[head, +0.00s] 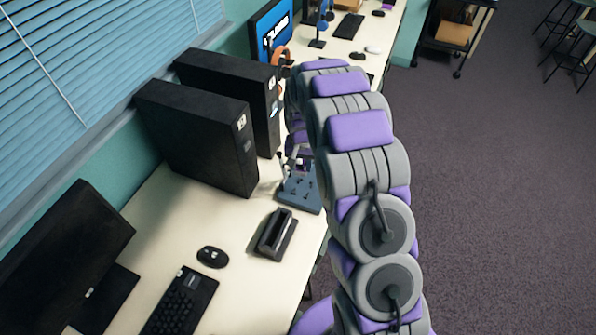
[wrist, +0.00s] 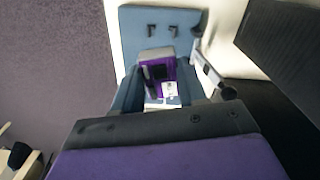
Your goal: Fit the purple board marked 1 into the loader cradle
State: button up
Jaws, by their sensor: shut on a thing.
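The purple board (wrist: 155,70), with a dark square chip and a white label, shows beyond my gripper in the wrist view. The label's mark is too small to read. My gripper (wrist: 160,112) is shut on the board; its dark bar hides the near end. The board is over the blue-grey loader cradle (wrist: 132,28), which has dark pegs at its far end. Whether the board is seated or just above cannot be told. The cradle base also shows in the head view (head: 301,194), where my arm hides most of the board and gripper.
A metal lever (wrist: 208,72) with a dark knob stands right of the board. Two black computer towers (head: 197,135) (head: 245,95) stand left of the cradle. A black holder (head: 275,234), a mouse (head: 212,257) and a keyboard (head: 180,305) lie nearer. Open floor is right.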

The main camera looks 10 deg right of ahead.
jog(key=f+m, duration=0.1)
jog(key=f, duration=0.1)
jog(key=w+f+m, duration=0.1)
jog(key=f, duration=0.2)
jog(key=w+f+p, duration=0.1)
jog(key=f, duration=0.2)
jog(key=shift+f+m, duration=0.2)
jog(key=shift+m, duration=0.2)
jog(key=shift+d+f, duration=1.1)
jog(key=shift+d+f+b, duration=0.1)
jog(key=shift+f+b, duration=0.25)
jog(key=shift+f, duration=0.3)
jog(key=shift+a+f, duration=0.25)
jog(key=shift+a, duration=0.3)
jog(key=shift+a+f, duration=0.2)
jog(key=shift+a, duration=0.3)
jog(key=shift+d, duration=0.9)
jog(key=shift+a, duration=1.1)
jog(key=shift+d, duration=0.5)
jog(key=shift+a, duration=0.1)
